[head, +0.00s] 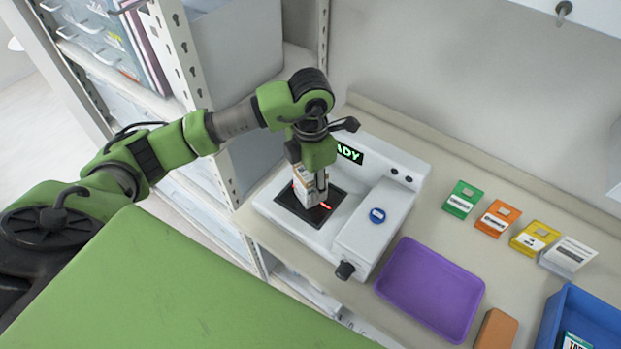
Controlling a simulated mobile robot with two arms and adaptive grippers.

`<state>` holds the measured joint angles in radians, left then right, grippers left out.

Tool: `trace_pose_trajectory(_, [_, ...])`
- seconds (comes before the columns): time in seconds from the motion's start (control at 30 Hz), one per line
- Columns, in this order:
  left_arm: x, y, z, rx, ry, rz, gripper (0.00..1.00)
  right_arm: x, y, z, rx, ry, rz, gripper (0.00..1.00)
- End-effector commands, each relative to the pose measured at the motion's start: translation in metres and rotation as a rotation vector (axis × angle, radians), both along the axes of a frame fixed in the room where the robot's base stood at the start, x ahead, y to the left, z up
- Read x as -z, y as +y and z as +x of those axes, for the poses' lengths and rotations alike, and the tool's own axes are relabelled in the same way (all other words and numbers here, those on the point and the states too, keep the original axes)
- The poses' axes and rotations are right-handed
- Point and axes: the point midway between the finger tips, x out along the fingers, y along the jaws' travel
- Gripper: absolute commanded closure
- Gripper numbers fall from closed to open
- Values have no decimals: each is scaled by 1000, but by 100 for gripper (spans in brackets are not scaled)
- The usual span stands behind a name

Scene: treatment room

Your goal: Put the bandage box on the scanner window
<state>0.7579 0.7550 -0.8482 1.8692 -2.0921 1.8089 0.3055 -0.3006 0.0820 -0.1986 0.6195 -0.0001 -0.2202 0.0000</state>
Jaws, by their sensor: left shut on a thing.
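The white scanner (384,208) stands on the counter with a green lit display, partly covered by my arm. Its dark scanner window (297,210) faces up, and a red light line shows on it. My left gripper (312,190) points down over the window and is shut on a small, mostly white box (303,186), which looks like the bandage box. The box is upright at the window; whether it touches the glass I cannot tell. The gripper fingers hide part of the box. My right gripper is not in view.
A purple tray (430,289) lies right of the scanner. An orange-brown block (496,330) and a blue bin (585,317) are at the lower right. A shelf rack (187,60) rises at the left.

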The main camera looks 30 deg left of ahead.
Motion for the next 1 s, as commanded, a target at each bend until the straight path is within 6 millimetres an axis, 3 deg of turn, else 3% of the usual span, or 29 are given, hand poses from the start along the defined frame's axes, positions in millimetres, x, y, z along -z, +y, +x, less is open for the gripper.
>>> trace_pose_trajectory(0.33, [6,0,0,0,-1,-1,83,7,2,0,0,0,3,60])
trace_pose_trajectory(0.37, [4,0,0,0,-1,-1,55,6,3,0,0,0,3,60])
trace_pose_trajectory(0.4, [4,0,0,0,-1,-1,45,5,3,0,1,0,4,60])
trace_pose_trajectory(0.8, [1,0,0,0,0,0,44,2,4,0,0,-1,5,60])
trace_pose_trajectory(0.87, [-2,0,0,0,0,-1,44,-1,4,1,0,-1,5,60])
trace_pose_trajectory(1.0, [-20,-1,2,0,-7,-2,44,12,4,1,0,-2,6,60])
